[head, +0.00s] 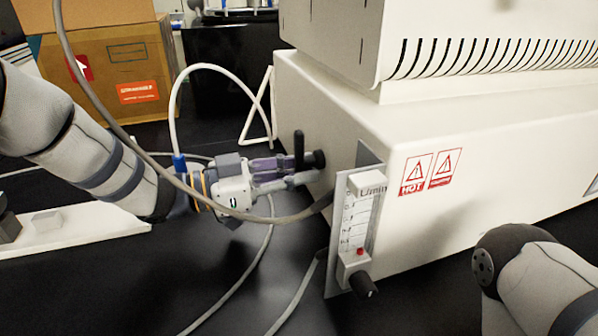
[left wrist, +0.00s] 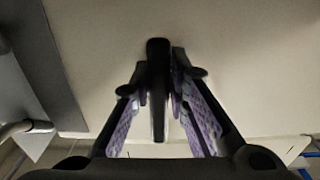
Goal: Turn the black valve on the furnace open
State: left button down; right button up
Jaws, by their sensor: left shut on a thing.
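The black valve (head: 299,150) sticks out from the left side of the white furnace (head: 330,110), with its handle standing upright. My left gripper (head: 292,170) reaches in from the left and is at the valve, its fingers around it. In the left wrist view, the black valve handle (left wrist: 158,90) stands between the two purple-padded fingertips (left wrist: 163,95), which are shut on it. The fingers hide part of the valve. My right gripper is out of view; only part of my right arm shows at the lower right of the head view.
Grey tubes (head: 245,268) run across the black bench near my left gripper. A cardboard box (head: 108,75) stands at the back left. A white board (head: 70,232) lies at the left.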

pick_arm(q)
jog(key=shift+m, duration=0.3)
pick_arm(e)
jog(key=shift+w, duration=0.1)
pick_arm(q)
jog(key=m, duration=0.3)
jog(key=m+p, duration=0.1)
jog(key=shift+w+a+r+m, duration=0.1)
jog(key=shift+w+m, duration=0.2)
jog(key=shift+w+a+r+m+p, duration=0.15)
jog(key=shift+m+p, duration=0.3)
jog(key=shift+m, duration=1.65)
jog(key=shift+w+r+m+p, duration=0.25)
jog(key=shift+m+p, duration=0.2)
jog(key=shift+m, duration=1.65)
jog(key=shift+w+a+r+m+p, duration=0.1)
jog(key=shift+r+m+p, duration=0.25)
jog(key=shift+m, duration=1.75)
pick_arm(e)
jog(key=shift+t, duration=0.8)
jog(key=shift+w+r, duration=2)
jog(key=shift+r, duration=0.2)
pick_arm(q)
jog(key=shift+f, duration=0.15)
jog(key=c, duration=1.6)
grip_release()
jog(key=shift+o, duration=0.2)
jog(key=shift+r, duration=0.2)
